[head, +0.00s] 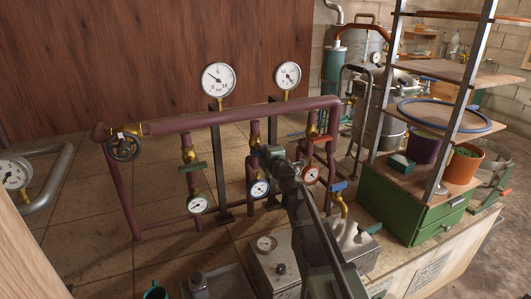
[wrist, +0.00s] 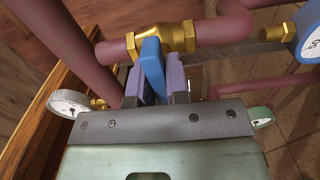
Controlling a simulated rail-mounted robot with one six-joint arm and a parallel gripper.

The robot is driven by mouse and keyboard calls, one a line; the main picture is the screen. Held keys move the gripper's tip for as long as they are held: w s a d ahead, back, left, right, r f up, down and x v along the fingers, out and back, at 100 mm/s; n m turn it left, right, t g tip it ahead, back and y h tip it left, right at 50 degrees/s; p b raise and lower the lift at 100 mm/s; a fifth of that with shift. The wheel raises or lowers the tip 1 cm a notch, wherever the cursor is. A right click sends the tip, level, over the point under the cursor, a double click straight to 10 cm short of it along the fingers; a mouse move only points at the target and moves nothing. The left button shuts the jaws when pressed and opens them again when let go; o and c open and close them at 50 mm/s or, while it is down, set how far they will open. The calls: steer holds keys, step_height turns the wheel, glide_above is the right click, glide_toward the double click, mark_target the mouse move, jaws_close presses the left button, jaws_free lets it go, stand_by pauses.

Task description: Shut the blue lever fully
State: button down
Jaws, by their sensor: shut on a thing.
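In the wrist view, a blue lever (wrist: 152,62) sits on a brass valve (wrist: 185,34) in a dark red pipe. The lever appears to stick out across the pipe, toward my wrist. My gripper (wrist: 157,82) is shut on it, with one purple finger on each side. In the head view, my gripper (head: 268,154) is at the middle riser of the pipe frame, above a blue-rimmed gauge (head: 260,188). My gripper and arm hide the held lever there. Another blue lever (head: 338,187) shows farther right, apart from my gripper.
A green lever (head: 192,167) is on the left riser and an orange-red lever (head: 322,139) on the right one. A red-rimmed gauge (head: 310,174) is close to my arm. A handwheel (head: 124,147) is at the far left. Metal boxes (head: 275,262) stand below my arm.

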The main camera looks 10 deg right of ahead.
stand_by(0.3)
steer(key=c, duration=1.1)
jaws_free()
steer(key=v, duration=1)
steer(key=shift+s, duration=0.4)
